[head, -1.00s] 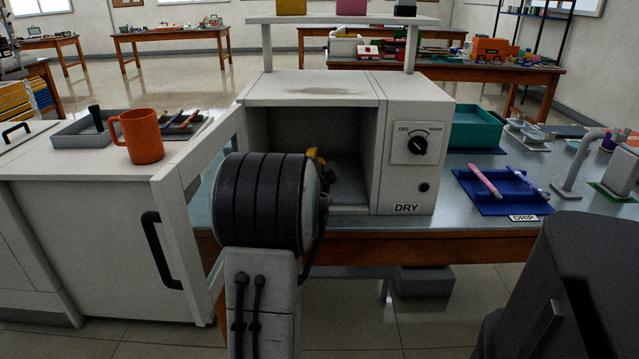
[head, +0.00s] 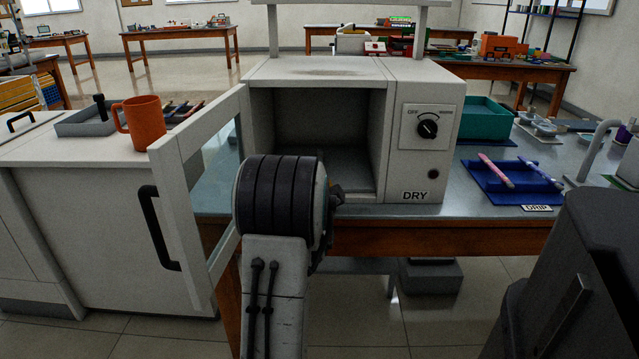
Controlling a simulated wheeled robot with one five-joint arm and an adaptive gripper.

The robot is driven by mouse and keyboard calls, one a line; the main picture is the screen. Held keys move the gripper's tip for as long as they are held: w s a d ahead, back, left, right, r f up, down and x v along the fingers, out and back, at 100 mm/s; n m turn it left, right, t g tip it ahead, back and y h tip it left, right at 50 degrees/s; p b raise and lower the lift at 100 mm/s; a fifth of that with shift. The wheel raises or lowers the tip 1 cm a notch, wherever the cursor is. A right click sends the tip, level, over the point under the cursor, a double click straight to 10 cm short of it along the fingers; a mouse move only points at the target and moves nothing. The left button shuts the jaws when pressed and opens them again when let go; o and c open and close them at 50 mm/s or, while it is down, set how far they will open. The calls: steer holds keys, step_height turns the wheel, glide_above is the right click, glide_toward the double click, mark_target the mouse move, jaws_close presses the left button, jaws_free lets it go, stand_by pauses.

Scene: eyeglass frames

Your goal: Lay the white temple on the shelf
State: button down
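I cannot make out a white temple in any view. The white dryer box (head: 414,185) stands on the bench, its door (head: 170,190) swung open to the left. Its grey interior (head: 315,140) looks empty where it shows. A raised white shelf (head: 345,3) on posts is above the dryer, cut off by the top edge. My gripper (head: 336,196) is just in front of the dryer's opening. Only a dark part of it shows beside my thick, banded arm joint, so its fingers and anything between them are hidden.
A blue tray (head: 486,194) on the right holds a pink stick (head: 496,170) and a pale lilac stick (head: 540,175). A green bin (head: 485,122) is behind it. An orange mug (head: 143,122) and a grey tray (head: 82,124) are on the left cabinet.

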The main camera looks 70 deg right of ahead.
steer(key=shift+f, duration=0.15)
steer(key=c, duration=1.4)
jaws_free()
steer(key=shift+r, duration=0.2)
